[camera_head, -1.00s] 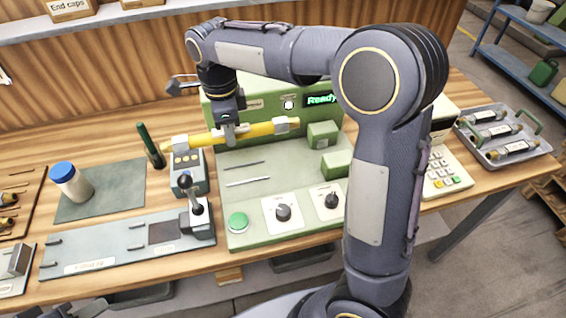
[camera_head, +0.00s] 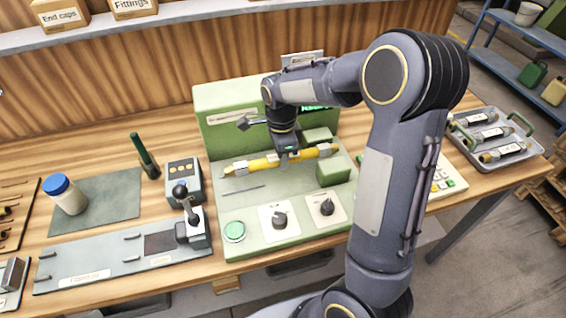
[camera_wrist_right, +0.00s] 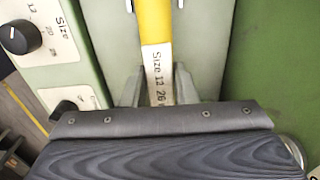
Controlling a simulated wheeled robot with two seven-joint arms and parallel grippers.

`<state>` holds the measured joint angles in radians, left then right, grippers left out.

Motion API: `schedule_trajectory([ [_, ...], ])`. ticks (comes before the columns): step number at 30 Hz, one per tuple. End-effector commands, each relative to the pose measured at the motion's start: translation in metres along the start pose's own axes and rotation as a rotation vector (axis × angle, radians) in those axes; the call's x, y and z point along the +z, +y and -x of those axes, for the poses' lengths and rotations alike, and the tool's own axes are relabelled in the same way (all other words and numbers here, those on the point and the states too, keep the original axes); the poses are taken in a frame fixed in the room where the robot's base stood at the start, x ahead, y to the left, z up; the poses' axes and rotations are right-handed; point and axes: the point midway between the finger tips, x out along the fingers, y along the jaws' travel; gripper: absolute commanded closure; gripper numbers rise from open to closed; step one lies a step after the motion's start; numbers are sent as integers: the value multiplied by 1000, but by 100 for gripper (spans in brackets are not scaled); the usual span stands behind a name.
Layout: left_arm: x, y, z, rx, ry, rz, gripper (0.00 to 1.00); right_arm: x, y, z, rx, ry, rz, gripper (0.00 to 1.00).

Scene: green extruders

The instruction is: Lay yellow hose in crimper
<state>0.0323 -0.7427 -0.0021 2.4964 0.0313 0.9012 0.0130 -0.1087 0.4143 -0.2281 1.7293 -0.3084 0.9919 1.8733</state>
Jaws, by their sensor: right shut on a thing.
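The hose's right end is by the gap between two green blocks (camera_head: 333,173) on the bed. I cannot tell whether the hose touches the bed. In the right wrist view the hose (camera_wrist_right: 154,25) carries a white size label. The fingers flank it there, partly hidden by the gripper body. My left gripper is out of view.
The crimper front has a green button (camera_head: 234,231) and two dials (camera_head: 280,219). Left are a grey control box (camera_head: 183,176), a lever fixture (camera_head: 110,262) and a white jar with blue lid (camera_head: 68,196). A tray of hoses (camera_head: 487,160) stands at right.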

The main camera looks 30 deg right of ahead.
Motion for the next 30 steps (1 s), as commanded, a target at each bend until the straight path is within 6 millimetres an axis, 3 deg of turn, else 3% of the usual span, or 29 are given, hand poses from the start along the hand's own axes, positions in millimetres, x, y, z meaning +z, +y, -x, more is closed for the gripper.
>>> schedule_trajectory([
  [7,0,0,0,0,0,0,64,-4,0,-33,3,1,-1,100],
  [18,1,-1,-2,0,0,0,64,-4,0,-38,1,1,-1,100],
  [19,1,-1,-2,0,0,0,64,-4,0,-38,2,1,-1,73],
  [21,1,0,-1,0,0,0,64,-4,0,-37,2,0,-1,64],
  [24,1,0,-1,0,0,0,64,-4,0,-37,2,1,-1,52],
  [30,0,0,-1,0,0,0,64,-4,0,-36,2,0,-1,52],
])
